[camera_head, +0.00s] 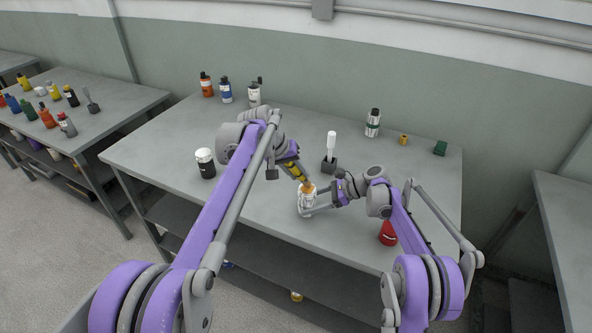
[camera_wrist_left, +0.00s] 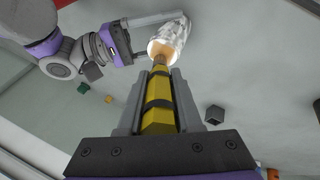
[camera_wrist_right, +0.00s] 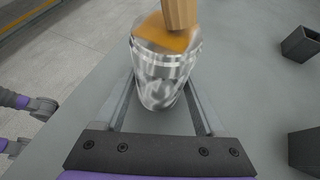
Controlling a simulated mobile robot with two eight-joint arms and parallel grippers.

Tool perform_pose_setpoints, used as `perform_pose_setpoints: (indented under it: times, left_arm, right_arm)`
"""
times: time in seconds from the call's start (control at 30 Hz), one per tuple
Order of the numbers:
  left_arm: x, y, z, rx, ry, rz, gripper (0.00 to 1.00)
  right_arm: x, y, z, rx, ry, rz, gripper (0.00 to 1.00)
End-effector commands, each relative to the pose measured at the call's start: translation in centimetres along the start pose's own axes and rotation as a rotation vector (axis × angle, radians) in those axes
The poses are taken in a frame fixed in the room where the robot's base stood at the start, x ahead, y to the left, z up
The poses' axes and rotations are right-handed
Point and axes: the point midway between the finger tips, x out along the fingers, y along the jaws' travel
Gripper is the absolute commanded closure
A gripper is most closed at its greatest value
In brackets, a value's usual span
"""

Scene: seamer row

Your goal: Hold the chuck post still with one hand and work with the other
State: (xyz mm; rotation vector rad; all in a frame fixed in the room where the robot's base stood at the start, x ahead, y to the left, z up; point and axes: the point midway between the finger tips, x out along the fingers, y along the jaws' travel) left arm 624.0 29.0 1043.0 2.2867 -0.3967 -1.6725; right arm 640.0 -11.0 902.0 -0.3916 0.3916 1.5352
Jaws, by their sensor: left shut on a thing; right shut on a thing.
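A shiny silver, can-like cylinder (camera_head: 306,203), which I take for the chuck post, is near the front edge of the table. My right gripper (camera_head: 309,211) is shut on it, one finger on each side; the cylinder also shows in the right wrist view (camera_wrist_right: 163,85). My left gripper (camera_head: 291,168) is shut on a yellow tool with black bands (camera_wrist_left: 158,115). The tool slants down, and its tan end (camera_wrist_right: 180,14) is at the orange top of the cylinder (camera_wrist_right: 165,38). I cannot tell whether they touch.
A white-handled item stands in a dark block (camera_head: 329,166) just behind. Several bottles line the back. The table (camera_head: 150,150) is clear at the left.

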Motion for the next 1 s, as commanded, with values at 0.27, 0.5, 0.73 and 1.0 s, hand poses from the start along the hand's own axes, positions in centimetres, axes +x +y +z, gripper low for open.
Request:
perform_pose_setpoints:
  times: [0.27, 0.5, 0.73, 1.0]
  left_arm:
    - [0.1, 0.3, 0.4, 0.000, -0.001, 0.000, 1.00]
    - [-1.1, 0.8, 0.0, 0.000, 0.000, 0.001, 1.00]
    - [-3.2, 1.7, -0.7, 0.000, 0.000, 0.001, 1.00]
    - [-5.5, 2.7, -1.5, 0.000, 0.000, 0.001, 1.00]
  right_arm:
    - [0.0, 0.0, 0.0, 0.000, 0.001, 0.000, 0.60]
    - [0.0, 0.0, 0.0, 0.000, 0.001, -0.001, 0.60]
    - [0.0, 0.0, 0.0, 0.000, 0.001, -0.001, 0.60]
    - [0.0, 0.0, 0.0, 0.000, 0.001, -0.001, 0.60]
